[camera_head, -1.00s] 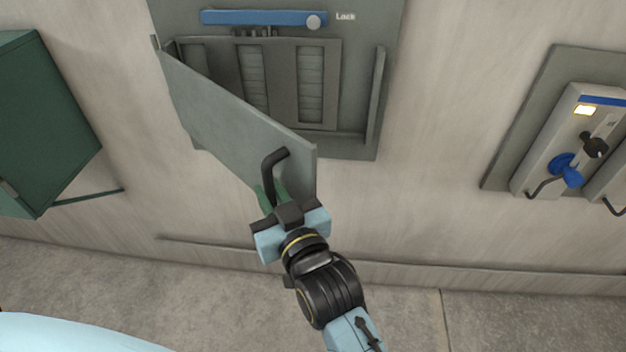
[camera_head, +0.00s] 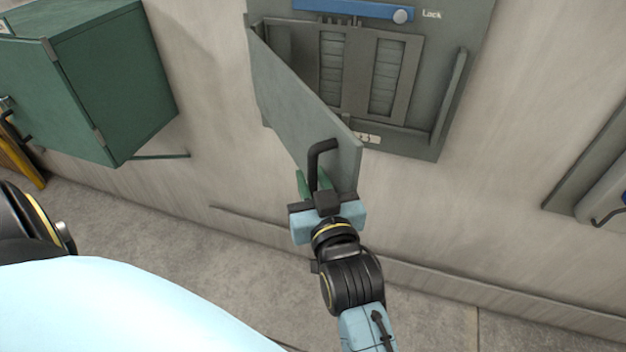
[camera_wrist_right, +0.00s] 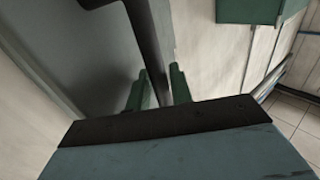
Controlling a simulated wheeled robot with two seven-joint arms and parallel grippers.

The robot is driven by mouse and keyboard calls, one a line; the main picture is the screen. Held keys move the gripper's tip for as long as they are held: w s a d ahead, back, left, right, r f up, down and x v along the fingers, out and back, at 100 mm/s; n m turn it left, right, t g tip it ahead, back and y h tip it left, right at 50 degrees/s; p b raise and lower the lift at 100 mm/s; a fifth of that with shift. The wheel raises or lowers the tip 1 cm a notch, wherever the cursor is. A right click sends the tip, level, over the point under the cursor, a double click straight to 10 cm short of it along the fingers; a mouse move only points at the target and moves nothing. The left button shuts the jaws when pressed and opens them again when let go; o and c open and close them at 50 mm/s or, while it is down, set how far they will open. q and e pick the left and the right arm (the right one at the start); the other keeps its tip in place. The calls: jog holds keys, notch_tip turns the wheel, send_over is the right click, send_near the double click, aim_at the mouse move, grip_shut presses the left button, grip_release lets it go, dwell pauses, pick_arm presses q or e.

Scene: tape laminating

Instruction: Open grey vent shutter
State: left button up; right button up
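The grey vent shutter (camera_head: 300,105) stands swung out from its wall frame, hinged on the left side, with the slatted vent (camera_head: 385,75) exposed behind it. Its black bent handle (camera_head: 321,150) sits near the free edge. My right gripper (camera_head: 312,186) is at the handle, its green fingers on either side of the bar and closed around it. In the right wrist view, the handle (camera_wrist_right: 146,40) runs down between the green fingers (camera_wrist_right: 158,92), with the shutter (camera_wrist_right: 75,60) to the left. My left gripper is not in view.
Above the vent is a blue lock bar (camera_head: 350,9) with a round knob. A green wall cabinet (camera_head: 110,80) juts out to the left of the shutter. A grey panel (camera_head: 595,175) is at the right. Wall space between cabinet and shutter is bare.

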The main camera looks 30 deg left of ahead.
jog(key=shift+s+d, duration=0.25)
jog(key=shift+d, duration=0.1)
jog(key=v, duration=1.2)
jog(key=shift+s+d+b, duration=0.15)
jog(key=shift+s+b, duration=0.1)
jog(key=shift+b, duration=0.1)
